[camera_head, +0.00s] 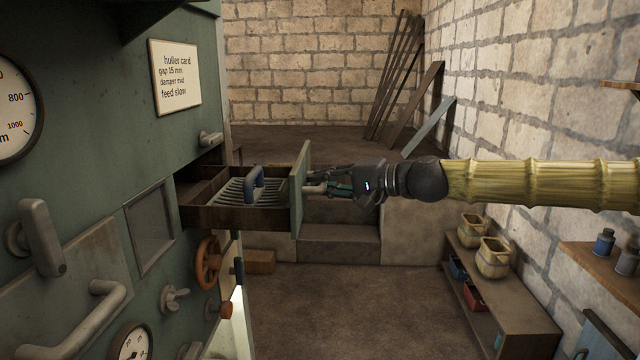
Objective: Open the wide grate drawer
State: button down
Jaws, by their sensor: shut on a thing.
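The wide grate drawer (296,190) stands pulled out of the green machine (110,90), with its green front well away from the cabinet face. Inside it lies a slatted metal grate (236,191) with a blue handle (254,184). My gripper (318,188) comes in from the right and is shut on the drawer's pull (313,188) at the outer side of the front. The fingers partly hide the pull.
The machine carries a lever (40,238), a bent handle (98,302), an orange handwheel (208,263) and gauges. A low shelf with pots (493,257) stands at the right. Stone steps (338,245) lie behind the drawer; the floor (340,310) in front is clear.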

jog(key=c, duration=1.7)
grip_release()
jog(key=shift+v, duration=6)
